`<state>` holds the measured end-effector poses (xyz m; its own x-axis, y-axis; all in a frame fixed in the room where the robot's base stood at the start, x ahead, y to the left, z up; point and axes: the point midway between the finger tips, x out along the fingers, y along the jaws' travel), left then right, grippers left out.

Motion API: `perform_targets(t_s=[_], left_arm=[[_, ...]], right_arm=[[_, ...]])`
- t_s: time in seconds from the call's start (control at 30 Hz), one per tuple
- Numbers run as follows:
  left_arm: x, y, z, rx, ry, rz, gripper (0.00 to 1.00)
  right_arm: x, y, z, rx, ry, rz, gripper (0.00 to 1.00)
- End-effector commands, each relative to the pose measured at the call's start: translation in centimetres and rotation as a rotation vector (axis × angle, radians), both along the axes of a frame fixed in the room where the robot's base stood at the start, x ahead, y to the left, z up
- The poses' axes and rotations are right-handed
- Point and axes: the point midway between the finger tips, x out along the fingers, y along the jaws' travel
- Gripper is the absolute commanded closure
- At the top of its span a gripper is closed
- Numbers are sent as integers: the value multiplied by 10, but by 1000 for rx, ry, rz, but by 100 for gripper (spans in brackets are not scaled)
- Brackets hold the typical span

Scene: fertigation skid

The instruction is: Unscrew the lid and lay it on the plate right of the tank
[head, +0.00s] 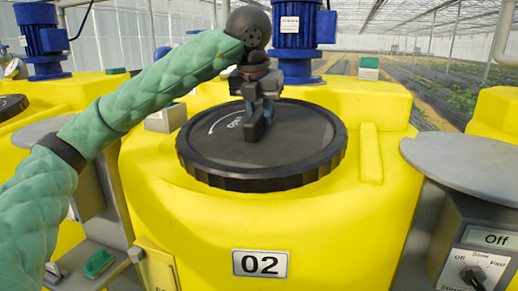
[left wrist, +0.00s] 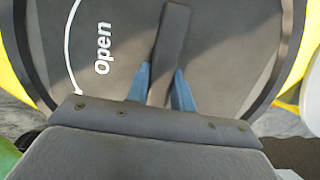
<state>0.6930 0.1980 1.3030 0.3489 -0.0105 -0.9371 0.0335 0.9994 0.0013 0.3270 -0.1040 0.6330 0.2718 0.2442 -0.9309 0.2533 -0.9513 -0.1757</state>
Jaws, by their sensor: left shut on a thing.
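The black round lid (head: 215,150) with a ribbed rim sits on top of the yellow tank (head: 260,220) marked 02. It looks level on the tank. My left gripper (head: 257,130) is over the middle of the lid, shut on its raised bar handle. In the left wrist view the blue fingertips (left wrist: 160,90) are on both sides of the lid's handle (left wrist: 174,40), and the word "Open" with a white arc shows beside it. The grey round plate (head: 465,165) to the right of the tank is empty. My right gripper is not in view.
A control box (head: 475,245) with a knob and an "Off" display stands under the plate. A blue motor (head: 297,35) rises behind the lid. Another yellow tank with a dark lid (head: 12,106) is at the left. The space above the plate is free.

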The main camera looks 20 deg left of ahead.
Motion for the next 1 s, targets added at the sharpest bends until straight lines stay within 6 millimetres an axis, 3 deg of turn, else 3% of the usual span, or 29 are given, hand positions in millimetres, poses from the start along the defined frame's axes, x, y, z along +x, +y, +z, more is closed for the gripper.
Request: perform_targets(t_s=[0.63, 1.0], left_arm=[[-2, 0, 18, -1, -2, 0, 100], [-6, 0, 42, -1, -3, 1, 100]], right_arm=[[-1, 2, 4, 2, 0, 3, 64], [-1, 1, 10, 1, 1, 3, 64]])
